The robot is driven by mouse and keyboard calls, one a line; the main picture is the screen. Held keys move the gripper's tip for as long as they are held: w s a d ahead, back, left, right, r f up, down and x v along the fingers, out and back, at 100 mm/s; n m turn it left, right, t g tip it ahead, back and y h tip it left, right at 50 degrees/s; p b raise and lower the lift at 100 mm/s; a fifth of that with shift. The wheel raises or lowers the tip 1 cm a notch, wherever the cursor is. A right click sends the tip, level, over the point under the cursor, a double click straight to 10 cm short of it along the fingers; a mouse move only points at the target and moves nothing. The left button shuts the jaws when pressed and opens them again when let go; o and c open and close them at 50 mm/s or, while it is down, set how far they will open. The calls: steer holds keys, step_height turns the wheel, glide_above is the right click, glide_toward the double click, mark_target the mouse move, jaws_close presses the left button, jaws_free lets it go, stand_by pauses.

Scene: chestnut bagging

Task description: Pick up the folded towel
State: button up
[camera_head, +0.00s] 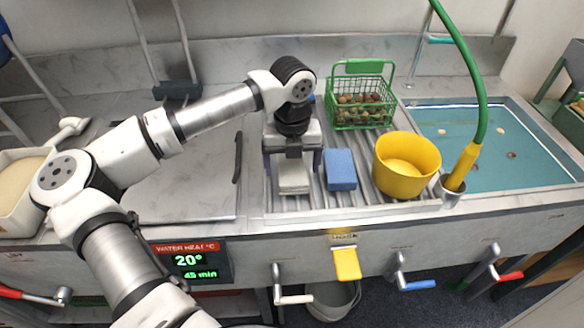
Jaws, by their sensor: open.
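A small whitish folded towel (294,180) lies on the ribbed metal drainboard, left of a blue sponge-like block (340,169). My gripper (293,174) points down above the towel. Its two dark fingers stand apart, one at the left and one at the right of the towel in the picture. The towel's far part is hidden behind my gripper. I cannot tell whether the fingers touch it or how high they are above the board.
A yellow bowl (405,168) and a green wire basket (361,99) of chestnuts stand to the right on the drainboard (345,203). A green hose with a yellow nozzle (461,167) hangs beside a water-filled basin (500,160). Handles line the front; the left counter (190,185) is mostly clear.

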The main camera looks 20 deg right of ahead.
mark_target(292, 167)
steer(key=c, duration=1.2)
steer(key=shift+o, duration=0.2)
steer(key=shift+r, duration=0.1)
step_height(292, 167, up, 20)
steer(key=b, duration=0.3)
